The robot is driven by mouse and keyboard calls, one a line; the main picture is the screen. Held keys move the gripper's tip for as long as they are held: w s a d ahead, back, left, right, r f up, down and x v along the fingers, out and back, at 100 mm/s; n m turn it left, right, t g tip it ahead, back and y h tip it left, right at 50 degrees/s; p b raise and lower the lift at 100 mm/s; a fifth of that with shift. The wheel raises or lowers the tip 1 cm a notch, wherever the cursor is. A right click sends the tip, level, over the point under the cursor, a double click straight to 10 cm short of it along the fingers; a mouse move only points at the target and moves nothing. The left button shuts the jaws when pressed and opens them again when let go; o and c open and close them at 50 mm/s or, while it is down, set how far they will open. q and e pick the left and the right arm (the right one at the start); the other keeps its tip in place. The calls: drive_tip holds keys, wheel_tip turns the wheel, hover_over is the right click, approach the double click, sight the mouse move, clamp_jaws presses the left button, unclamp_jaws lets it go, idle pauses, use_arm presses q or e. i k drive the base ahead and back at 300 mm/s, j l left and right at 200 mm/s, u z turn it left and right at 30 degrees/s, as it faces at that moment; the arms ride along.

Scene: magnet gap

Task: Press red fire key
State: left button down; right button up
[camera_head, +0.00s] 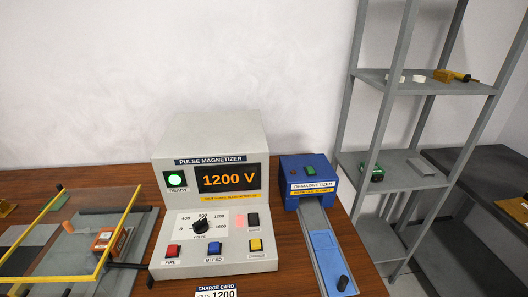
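The red fire key (173,250) is at the left of the front panel of the pulse magnetizer (210,160). A label reading FIRE is under it. A blue key (214,247) labelled BLEED and a yellow key (256,245) are to its right. A black key (252,219) and a black volts dial (201,226) sit above. The display (229,179) reads 1200 V, and the green READY lamp (175,179) is lit. Neither of my grippers shows in the head view.
A blue demagnetizer (308,172) with a grey track stands right of the magnetizer. A yellow-framed fixture (44,206) with an orange block (104,239) is on the left. A charge card (216,291) lies in front. A grey shelf rack (425,85) stands at the right.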

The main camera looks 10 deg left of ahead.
sight(173, 250)
drive_tip(key=j+u, duration=0.1)
drive_tip(key=u, duration=0.6)
drive_tip(key=i+j+u, duration=0.1)
drive_tip(key=u, duration=0.25)
